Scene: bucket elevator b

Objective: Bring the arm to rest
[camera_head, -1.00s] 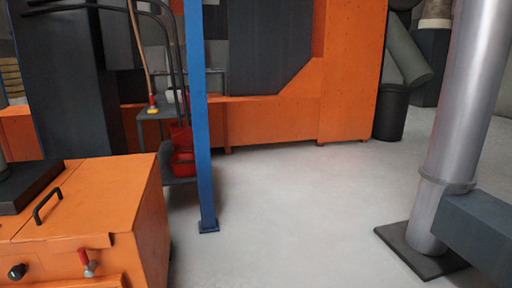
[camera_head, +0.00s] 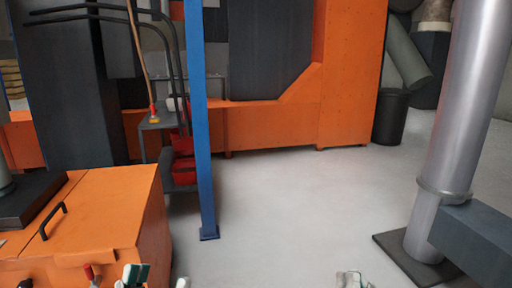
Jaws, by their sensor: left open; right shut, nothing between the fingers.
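My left gripper (camera_head: 158,280) shows only at the bottom edge of the head view, in front of the orange machine box's right corner. Its pale and dark green fingertips stand apart with nothing between them. My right gripper (camera_head: 352,280) peeks in at the bottom edge, over the grey floor. Its fingertips are together and hold nothing. Both arms behind the fingertips are out of the picture.
An orange machine box (camera_head: 110,215) with a black handle and a red lever stands at lower left. A blue post (camera_head: 200,140) and a metal pipe (camera_head: 460,110) on a dark base plate flank free floor (camera_head: 300,210). A large orange machine (camera_head: 350,80) stands behind.

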